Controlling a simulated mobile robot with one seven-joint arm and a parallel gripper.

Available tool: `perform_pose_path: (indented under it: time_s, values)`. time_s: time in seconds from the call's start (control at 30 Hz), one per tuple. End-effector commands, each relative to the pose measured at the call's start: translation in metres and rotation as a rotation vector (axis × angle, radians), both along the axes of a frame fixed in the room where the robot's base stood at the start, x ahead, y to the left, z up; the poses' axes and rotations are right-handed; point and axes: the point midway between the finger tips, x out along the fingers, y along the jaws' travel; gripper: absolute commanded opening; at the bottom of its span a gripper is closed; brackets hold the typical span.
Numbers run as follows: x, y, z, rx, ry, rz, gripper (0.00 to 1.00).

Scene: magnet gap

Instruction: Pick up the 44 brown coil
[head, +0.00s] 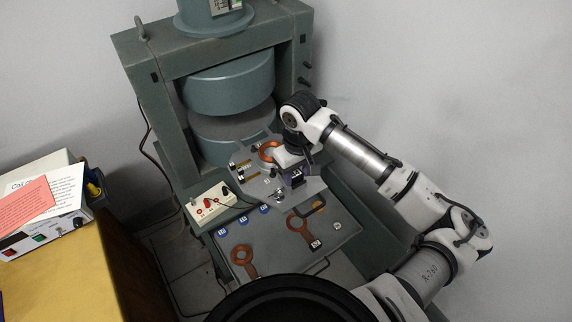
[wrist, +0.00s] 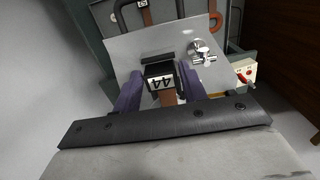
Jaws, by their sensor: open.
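The 44 brown coil (head: 268,151) lies on the grey plate (head: 240,166) in front of the magnet; its ring shows beside my gripper in the head view. In the wrist view its dark handle block with the white 44 label (wrist: 160,83) lies between my purple fingers, with a brown strip (wrist: 168,98) behind it. My gripper (wrist: 160,78) is open, one finger on each side of the block. I cannot tell whether either finger touches it. In the head view my gripper (head: 293,178) is over the plate and hides part of the coil.
Two more brown coils, one at left (head: 243,262) and one at right (head: 297,222), lie on the lower tray (head: 270,262). The magnet's round poles (head: 232,85) stand behind the plate. A switch box (head: 210,204) sits left of it. A wooden table (head: 60,270) is at far left.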

Motion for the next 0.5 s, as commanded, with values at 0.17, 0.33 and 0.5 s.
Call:
perform_pose_path:
  time_s: [0.17, 0.33, 0.5]
  values:
    - [0.0000, 0.0000, -0.0042, 0.000, 0.000, 0.000, 0.42]
    - [0.0000, 0.0000, -0.0040, 0.000, 0.000, 0.000, 0.33]
    - [0.0001, 0.0001, -0.0037, 0.000, 0.000, 0.000, 0.13]
